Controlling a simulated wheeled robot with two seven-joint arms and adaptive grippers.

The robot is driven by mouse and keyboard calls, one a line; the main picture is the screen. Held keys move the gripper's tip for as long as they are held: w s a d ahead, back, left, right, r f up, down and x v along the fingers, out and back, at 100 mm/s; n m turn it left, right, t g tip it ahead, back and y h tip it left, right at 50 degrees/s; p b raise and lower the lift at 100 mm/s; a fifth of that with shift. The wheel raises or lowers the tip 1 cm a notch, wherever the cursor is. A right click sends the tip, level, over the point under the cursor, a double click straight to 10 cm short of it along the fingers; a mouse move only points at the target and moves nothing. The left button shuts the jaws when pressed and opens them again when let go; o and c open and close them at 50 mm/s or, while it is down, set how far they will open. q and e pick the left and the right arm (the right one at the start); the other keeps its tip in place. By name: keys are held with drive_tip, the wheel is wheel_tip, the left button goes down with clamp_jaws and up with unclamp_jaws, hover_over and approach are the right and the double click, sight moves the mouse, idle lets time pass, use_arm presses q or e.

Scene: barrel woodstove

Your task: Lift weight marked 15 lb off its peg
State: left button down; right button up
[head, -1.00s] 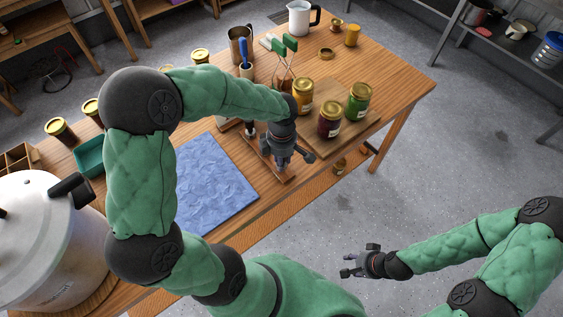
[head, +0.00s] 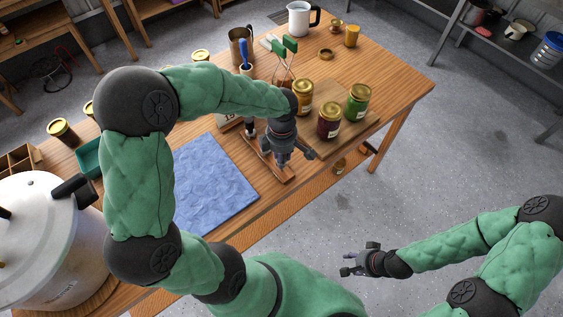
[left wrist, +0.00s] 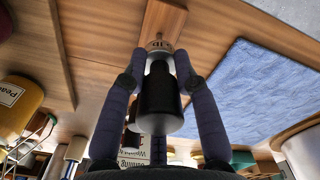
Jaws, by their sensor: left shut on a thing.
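My left gripper (head: 282,162) is over the near end of a small wooden peg rack (head: 285,177) on the table. In the left wrist view, its two fingers stand on either side of a dark cylindrical weight (left wrist: 158,95) and are shut on it. The number on this weight is not visible. In the head view another small weight (head: 250,130) stands at the rack's far end. My right gripper (head: 358,262) is open and empty over the floor.
A blue cloth (head: 212,185) lies left of the rack. Jars (head: 329,120) stand on a board just right of my left gripper. A large pressure canner (head: 40,240) is at the left.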

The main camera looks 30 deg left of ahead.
use_arm(q)
drive_tip(key=shift+r, duration=0.45)
drive_tip(key=shift+r+p, duration=1)
drive_tip(key=shift+r, duration=0.5)
